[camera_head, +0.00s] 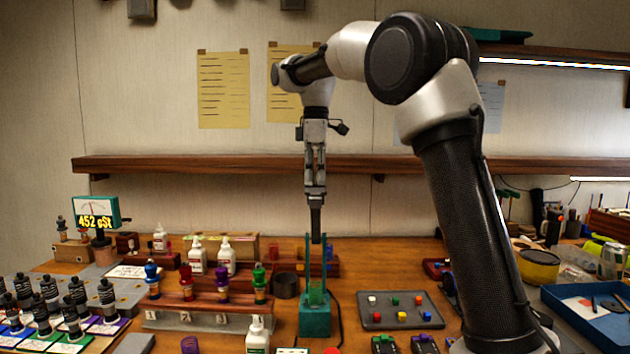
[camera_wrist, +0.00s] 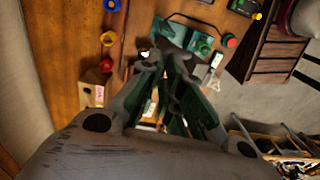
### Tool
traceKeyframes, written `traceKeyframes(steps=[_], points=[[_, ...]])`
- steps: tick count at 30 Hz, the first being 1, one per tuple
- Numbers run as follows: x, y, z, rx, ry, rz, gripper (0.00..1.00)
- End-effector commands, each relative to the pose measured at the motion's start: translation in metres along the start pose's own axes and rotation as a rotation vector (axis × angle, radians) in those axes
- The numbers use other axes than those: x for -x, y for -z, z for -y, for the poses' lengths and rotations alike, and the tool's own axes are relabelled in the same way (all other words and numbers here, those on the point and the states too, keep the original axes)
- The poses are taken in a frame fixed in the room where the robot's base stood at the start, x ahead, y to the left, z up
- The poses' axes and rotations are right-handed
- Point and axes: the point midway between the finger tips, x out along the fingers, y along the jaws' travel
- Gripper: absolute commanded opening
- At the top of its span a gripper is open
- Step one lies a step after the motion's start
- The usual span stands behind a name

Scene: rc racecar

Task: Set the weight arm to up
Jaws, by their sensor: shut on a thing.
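A teal stand (camera_head: 315,320) with two thin upright posts stands on the bench in the middle of the head view. It also shows at the top of the wrist view (camera_wrist: 201,45). I cannot clearly make out a separate weight arm on it. My gripper (camera_head: 316,235) points straight down, with its dark fingertips between the tops of the posts. In the wrist view my gripper's (camera_wrist: 170,62) fingers come close together. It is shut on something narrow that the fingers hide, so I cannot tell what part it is.
Left of the stand is a wooden rack (camera_head: 215,313) with several coloured-cap shocks, with white bottles (camera_head: 226,257) behind. On the right is a grey tray (camera_head: 401,309) of small coloured pieces. A blue tray (camera_head: 592,318) stands farther right. A gauge (camera_head: 95,214) reads 452 gSt.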

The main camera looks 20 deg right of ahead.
Motion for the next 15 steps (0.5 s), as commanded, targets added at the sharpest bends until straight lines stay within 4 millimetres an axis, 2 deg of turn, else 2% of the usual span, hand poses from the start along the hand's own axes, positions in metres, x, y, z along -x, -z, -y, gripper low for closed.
traceKeyframes(steps=[1, 13, 15], points=[[-0.018, -0.001, -0.006, -0.006, 0.037, 0.014, 0.00], [-0.033, 0.000, -0.052, -0.001, 0.048, 0.015, 0.00], [-0.031, 0.000, -0.050, 0.000, 0.047, 0.015, 0.11]])
